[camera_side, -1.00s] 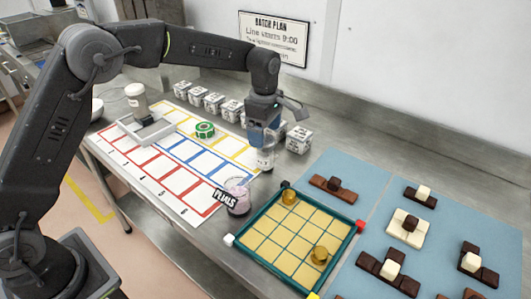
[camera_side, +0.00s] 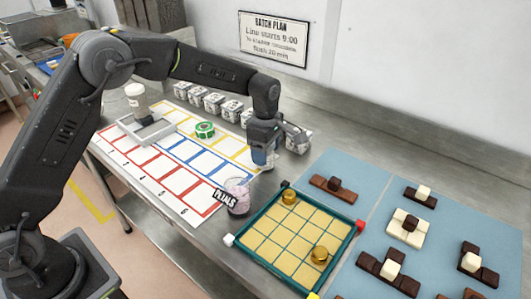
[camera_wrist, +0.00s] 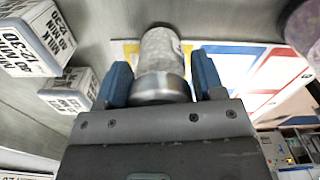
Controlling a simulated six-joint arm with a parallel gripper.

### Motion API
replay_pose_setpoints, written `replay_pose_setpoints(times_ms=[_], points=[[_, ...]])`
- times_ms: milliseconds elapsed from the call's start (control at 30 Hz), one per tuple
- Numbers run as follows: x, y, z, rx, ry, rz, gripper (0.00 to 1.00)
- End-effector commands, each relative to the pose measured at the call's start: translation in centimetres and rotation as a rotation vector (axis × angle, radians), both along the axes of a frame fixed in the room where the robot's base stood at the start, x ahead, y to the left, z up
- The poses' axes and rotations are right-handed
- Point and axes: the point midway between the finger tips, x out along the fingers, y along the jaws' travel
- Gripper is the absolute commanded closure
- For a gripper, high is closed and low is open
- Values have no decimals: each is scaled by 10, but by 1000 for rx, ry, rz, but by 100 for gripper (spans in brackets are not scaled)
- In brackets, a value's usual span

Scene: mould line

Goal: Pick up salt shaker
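The salt shaker (camera_wrist: 161,62), a clear cylinder with pale contents and a grey metal cap, shows in the wrist view between the two blue fingers of my gripper (camera_wrist: 160,78). Its cap is close to the palm. Narrow gaps seem to show between the fingers and the shaker's sides, so the gripper looks open around it. In the side view my gripper (camera_side: 262,160) is low over the steel counter, at the right end of the coloured grid sheet, and hides most or all of the shaker.
White printed cubes (camera_side: 232,110) stand in a row behind the sheet (camera_side: 180,180). A jar of pink petals (camera_side: 237,197) stands in front of my gripper. A green-framed tray (camera_side: 350,241) and blue mats with chocolates (camera_side: 345,165) lie to the right.

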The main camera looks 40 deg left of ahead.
Motion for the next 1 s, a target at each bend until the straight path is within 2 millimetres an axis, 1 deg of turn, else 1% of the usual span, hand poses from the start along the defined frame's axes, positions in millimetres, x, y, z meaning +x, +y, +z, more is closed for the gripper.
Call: replay_pose_setpoints(times_ms=[33,300,367,600,733,867,967,1000], points=[[0,0,0,0,0,0,43],[0,0,0,0,0,0,68],[0,0,1,0,-1,0,73],[0,0,2,-1,-1,0,73],[1,0,8,-1,-2,0,73],[0,0,22,-2,-2,-1,73],[1,0,40,-2,-4,-1,73],[-1,3,46,-2,-1,1,73]])
